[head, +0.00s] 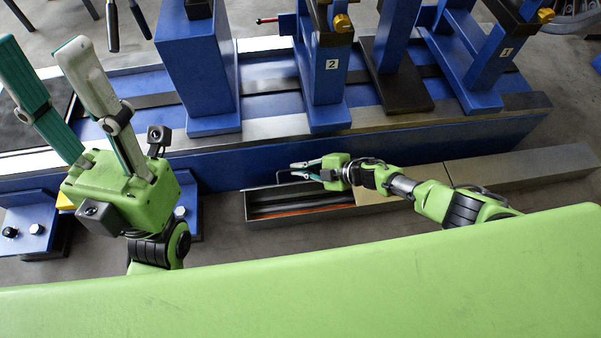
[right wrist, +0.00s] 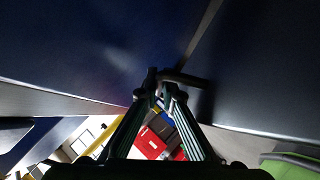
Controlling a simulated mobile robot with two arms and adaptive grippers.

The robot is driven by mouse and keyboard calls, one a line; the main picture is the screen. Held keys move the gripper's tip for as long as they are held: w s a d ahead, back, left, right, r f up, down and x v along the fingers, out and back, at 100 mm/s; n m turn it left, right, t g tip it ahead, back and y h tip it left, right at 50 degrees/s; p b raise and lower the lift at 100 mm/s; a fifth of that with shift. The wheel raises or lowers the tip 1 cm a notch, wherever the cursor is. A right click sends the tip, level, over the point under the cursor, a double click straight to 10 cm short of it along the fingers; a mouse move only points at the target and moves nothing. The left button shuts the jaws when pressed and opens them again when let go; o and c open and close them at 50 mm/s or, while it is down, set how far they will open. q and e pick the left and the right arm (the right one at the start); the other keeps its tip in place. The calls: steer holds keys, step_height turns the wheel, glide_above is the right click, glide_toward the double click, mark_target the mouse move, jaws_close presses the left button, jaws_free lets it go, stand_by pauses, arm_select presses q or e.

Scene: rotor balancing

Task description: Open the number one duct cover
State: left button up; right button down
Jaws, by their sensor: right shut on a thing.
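A long metal duct (head: 262,218) lies on the floor in front of the blue machine bed. Its left section is open at the top, with dark and orange cables (head: 300,207) inside. My right gripper (head: 300,170) is above the open section's back edge, fingers pointing left, shut on a dark bar handle (right wrist: 183,77) that shows at the fingertips in the right wrist view. The cover belonging to this handle is seen edge-on or hidden in the head view; I cannot read a number on it. My left gripper (head: 58,75) is open and empty, raised at the left.
The duct's right section is closed by a grey cover (head: 540,165). Blue stands labelled 2 (head: 325,85) and 1 (head: 490,65) rise from the bed. Blue blocks with bolts (head: 32,228) lie at lower left. My green body fills the front.

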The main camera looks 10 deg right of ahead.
steer(key=shift+w+d+r, duration=0.15)
steer(key=shift+w+r, duration=0.2)
steer(key=shift+w, duration=0.45)
steer(key=c, duration=2.2)
jaws_free()
steer(key=shift+w, duration=0.1)
steer(key=shift+s+v, duration=0.1)
steer(key=shift+v, duration=1.75)
steer(key=shift+s+v, duration=0.15)
steer(key=shift+v, duration=1.7)
steer(key=shift+f, duration=0.15)
